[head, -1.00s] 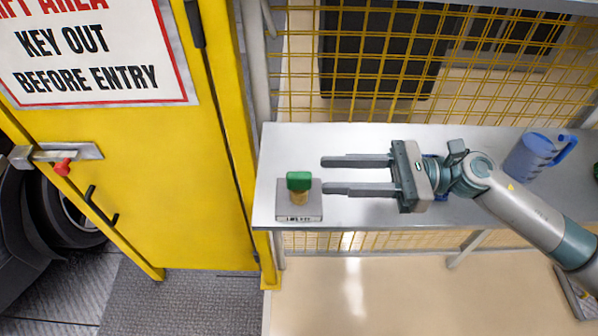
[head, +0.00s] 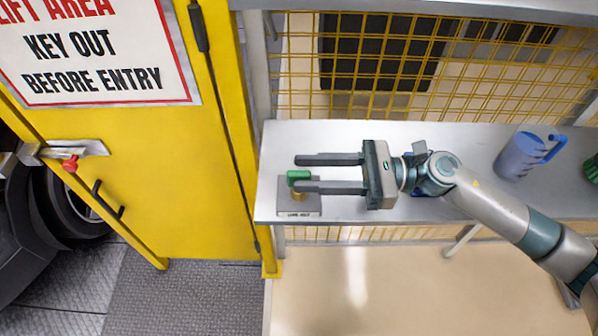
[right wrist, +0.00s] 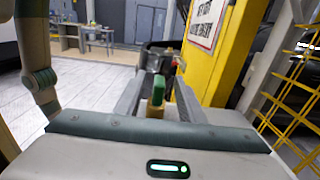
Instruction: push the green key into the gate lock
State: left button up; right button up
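The green key (head: 299,175) stands upright in a brass-coloured holder on a small grey block (head: 298,210) at the left end of the metal shelf. My right gripper (head: 297,173) is open, pointing left, with its fingertips around the key. In the right wrist view the green key (right wrist: 160,87) shows between the two spread fingers, with a gap visible on the left; contact cannot be told. The gate lock, a silver latch with a red knob-like piece (head: 70,164), is on the yellow gate at the left. My left gripper is not in view.
The shelf (head: 350,140) is clear behind the gripper. A blue jug (head: 526,157) stands toward its right end, with a green object (head: 592,171) at the edge. Yellow mesh (head: 400,60) rises behind. The yellow gate (head: 175,190) has a black handle (head: 97,200).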

aim_at(292, 176)
jog(key=shift+a+p, duration=0.55)
jog(key=shift+a, duration=0.7)
grip_shut()
